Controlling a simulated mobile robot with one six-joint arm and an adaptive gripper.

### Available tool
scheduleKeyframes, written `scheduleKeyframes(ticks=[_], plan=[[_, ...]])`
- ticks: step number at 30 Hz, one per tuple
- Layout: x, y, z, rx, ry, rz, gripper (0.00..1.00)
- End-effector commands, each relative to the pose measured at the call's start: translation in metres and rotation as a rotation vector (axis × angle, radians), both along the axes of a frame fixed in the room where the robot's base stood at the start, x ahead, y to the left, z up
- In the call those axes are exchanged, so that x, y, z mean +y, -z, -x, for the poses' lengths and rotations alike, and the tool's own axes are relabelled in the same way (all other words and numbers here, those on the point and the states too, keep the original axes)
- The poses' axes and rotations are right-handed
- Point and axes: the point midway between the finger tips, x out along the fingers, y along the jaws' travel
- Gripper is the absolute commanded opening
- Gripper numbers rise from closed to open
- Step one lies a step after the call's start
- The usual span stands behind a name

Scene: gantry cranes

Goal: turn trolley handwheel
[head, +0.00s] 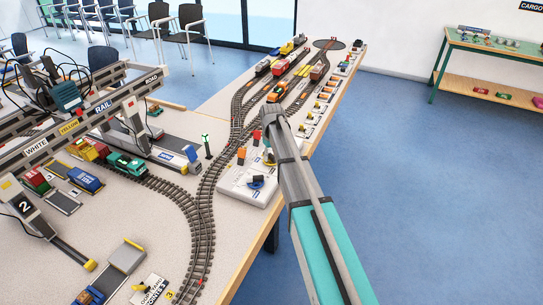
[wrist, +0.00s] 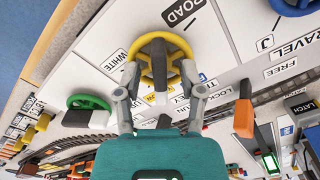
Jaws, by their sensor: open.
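A yellow handwheel (wrist: 160,38) with a grey hub sits on the white control panel (wrist: 110,48) in the wrist view. Lane labels such as ROAD and WHITE are printed around it. My gripper (wrist: 160,72) is open, with one finger at the left and one at the right of the wheel's rim. I cannot tell whether the fingers touch it. In the head view my arm reaches over the control panel (head: 233,185) at the table edge and hides most of the wheel. The model gantry crane (head: 80,122) stands at the left, with lane labels on its beam.
A green handwheel (wrist: 90,101) is left of my gripper in the wrist view, and an orange lever (wrist: 243,115) is right. A blue control (wrist: 297,6) lies at the top right. Model track (head: 205,215) runs beside the panel. The floor right of the table is clear.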

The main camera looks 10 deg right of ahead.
Motion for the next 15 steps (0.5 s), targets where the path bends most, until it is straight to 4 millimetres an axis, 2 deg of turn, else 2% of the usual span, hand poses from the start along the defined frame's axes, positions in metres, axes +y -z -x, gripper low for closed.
scheduleKeyframes(ticks=[8, 15], plan=[[0.0003, -0.0001, -0.0003, -0.001, 0.025, 0.0, 0.51], [0.0007, -0.0001, -0.0003, -0.001, 0.119, 0.0, 0.51]])
